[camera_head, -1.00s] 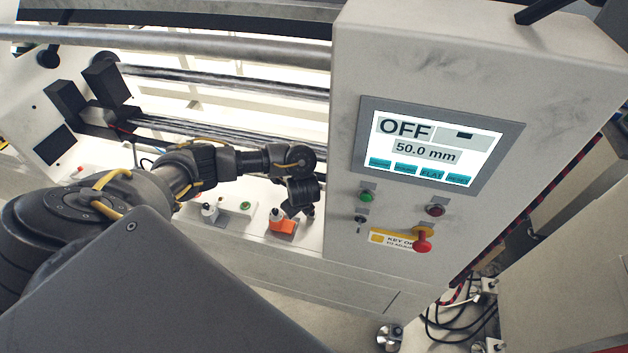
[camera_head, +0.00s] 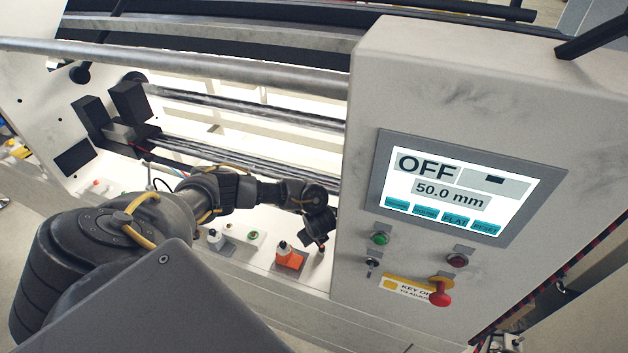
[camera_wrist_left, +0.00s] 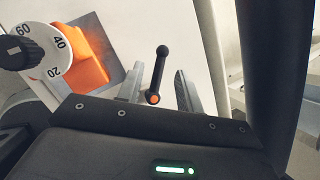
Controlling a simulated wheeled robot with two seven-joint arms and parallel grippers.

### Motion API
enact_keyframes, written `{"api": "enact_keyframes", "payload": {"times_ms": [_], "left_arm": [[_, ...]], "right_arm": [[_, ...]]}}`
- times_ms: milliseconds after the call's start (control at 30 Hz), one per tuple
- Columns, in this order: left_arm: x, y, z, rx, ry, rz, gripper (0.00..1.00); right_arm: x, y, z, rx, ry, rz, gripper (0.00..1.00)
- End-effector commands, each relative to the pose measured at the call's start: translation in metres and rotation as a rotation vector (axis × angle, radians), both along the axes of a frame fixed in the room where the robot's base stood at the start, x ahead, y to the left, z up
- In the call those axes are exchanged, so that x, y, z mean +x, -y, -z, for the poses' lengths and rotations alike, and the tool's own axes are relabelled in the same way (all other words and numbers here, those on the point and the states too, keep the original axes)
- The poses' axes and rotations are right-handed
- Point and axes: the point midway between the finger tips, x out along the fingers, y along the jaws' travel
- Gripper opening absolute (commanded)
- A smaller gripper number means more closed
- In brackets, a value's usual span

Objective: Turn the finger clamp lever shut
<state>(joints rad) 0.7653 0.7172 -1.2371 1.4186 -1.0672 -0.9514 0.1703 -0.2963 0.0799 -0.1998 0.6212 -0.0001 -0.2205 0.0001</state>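The finger clamp lever (camera_wrist_left: 160,73) is a short black bar with a round black knob and an orange dot at its other end, seen in the left wrist view on a pale panel. My left gripper (camera_wrist_left: 160,88) is open, with one grey finger on each side of the lever. A gap shows on both sides, so it does not appear gripped. In the head view my left gripper (camera_head: 319,236) is dark and sits just right of the orange block, low over the ledge. The lever cannot be made out clearly there. My right gripper is not in view.
An orange block (camera_head: 289,260) stands close to the gripper; its numbered dial (camera_wrist_left: 48,60) shows in the wrist view. The control cabinet (camera_head: 345,250) rises just right of the gripper, with a screen (camera_head: 465,190) reading OFF and 50.0 mm. Metal rollers (camera_head: 245,108) run behind the arm.

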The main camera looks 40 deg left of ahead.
Motion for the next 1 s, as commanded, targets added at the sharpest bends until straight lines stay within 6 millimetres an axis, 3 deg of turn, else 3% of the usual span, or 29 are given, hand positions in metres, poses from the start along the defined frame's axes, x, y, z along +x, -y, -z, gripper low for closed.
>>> {"api": "enact_keyframes", "payload": {"times_ms": [200, 533, 800, 1000], "left_arm": [[0.005, -0.006, 0.019, 0.0, -0.001, 0.0, 0.36], [0.006, -0.007, 0.021, 0.0, 0.0, 0.001, 0.36], [0.006, -0.007, 0.021, 0.0, 0.0, 0.0, 0.01], [0.006, -0.007, 0.021, 0.0, 0.0, 0.0, 0.0]], "right_arm": [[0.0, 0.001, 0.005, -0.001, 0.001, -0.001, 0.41], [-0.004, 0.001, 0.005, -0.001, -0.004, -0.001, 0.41], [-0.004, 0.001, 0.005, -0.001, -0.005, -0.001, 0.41], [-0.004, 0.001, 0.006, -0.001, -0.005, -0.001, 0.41]]}}
